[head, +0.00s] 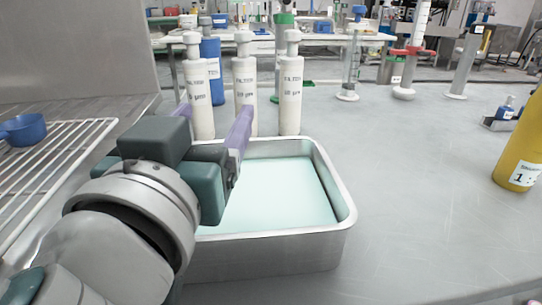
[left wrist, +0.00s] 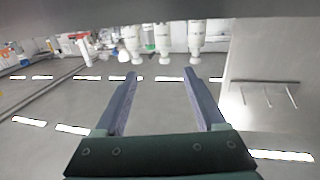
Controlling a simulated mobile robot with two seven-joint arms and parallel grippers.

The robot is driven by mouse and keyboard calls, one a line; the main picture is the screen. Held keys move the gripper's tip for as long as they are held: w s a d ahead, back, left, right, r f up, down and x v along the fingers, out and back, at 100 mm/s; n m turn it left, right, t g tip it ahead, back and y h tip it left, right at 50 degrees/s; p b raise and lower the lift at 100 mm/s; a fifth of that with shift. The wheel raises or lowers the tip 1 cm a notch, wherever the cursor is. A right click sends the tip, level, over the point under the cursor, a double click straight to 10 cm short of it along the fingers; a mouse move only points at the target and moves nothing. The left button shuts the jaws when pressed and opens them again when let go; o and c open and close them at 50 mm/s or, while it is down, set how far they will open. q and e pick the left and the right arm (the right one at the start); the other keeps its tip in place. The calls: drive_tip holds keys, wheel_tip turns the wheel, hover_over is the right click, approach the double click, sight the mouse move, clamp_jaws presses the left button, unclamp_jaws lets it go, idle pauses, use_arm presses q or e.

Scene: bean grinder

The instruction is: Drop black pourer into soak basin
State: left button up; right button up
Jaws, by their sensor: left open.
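The soak basin (head: 345,207) is a metal tray with rounded corners and pale blue-green liquid, in the middle of the head view. My left gripper (head: 214,112) is over its left part, with two purple fingers spread apart and pointing toward the white bottles behind. In the left wrist view the fingers (left wrist: 160,76) are also wide apart with nothing between them. I cannot make out a black pourer in either view. The visible liquid surface is clear; my left gripper and arm hide the basin's left side. My right gripper is not in view.
Several white labelled bottles (head: 291,95) stand right behind the basin. A wire rack with a blue cup (head: 22,130) is at the left. A yellow cylinder (head: 523,145) stands at the right edge. The grey table right of the basin (head: 425,200) is free.

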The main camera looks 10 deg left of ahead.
use_arm(q)
drive_tip(key=s+b, duration=0.3)
drive_tip(key=s, duration=0.5)
drive_tip(key=shift+s+d, duration=0.15)
drive_tip(key=shift+d, duration=0.15)
